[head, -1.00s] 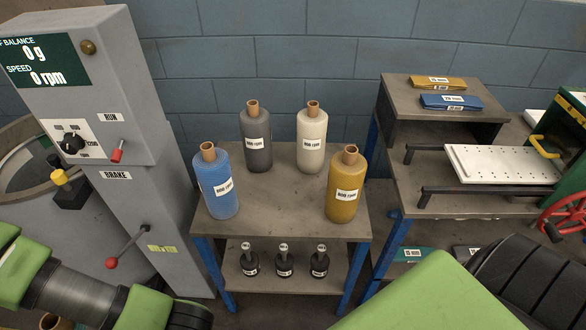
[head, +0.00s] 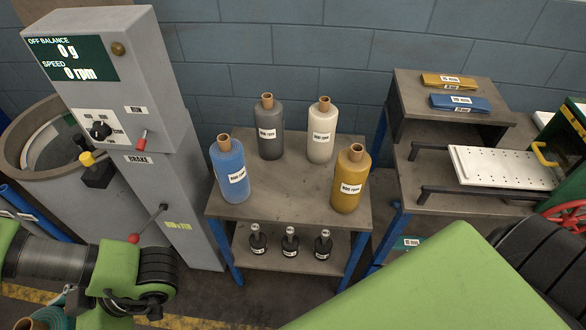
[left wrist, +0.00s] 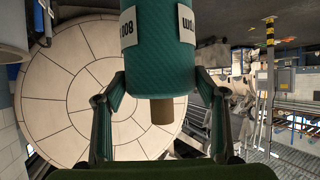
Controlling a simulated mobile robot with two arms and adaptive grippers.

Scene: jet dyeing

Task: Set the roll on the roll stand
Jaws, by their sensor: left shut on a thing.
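My left gripper (left wrist: 160,82) is shut on a teal roll (left wrist: 158,45) with white labels and a brown core end, seen in the left wrist view. In the head view, only a small part of this roll shows at the bottom left edge, beside my left arm. A grey-topped stand with blue legs (head: 285,195) is in the middle of the head view. On it stand upright a blue roll (head: 229,172), a dark grey roll (head: 269,130), a white roll (head: 321,133) and a yellow roll (head: 350,182). My right gripper is out of view.
Small black weights (head: 290,243) stand on the lower shelf. A grey control cabinet (head: 150,165) with levers is close on the left. A bench (head: 450,205) with a white perforated plate (head: 505,166) is on the right. The stand's front middle is bare.

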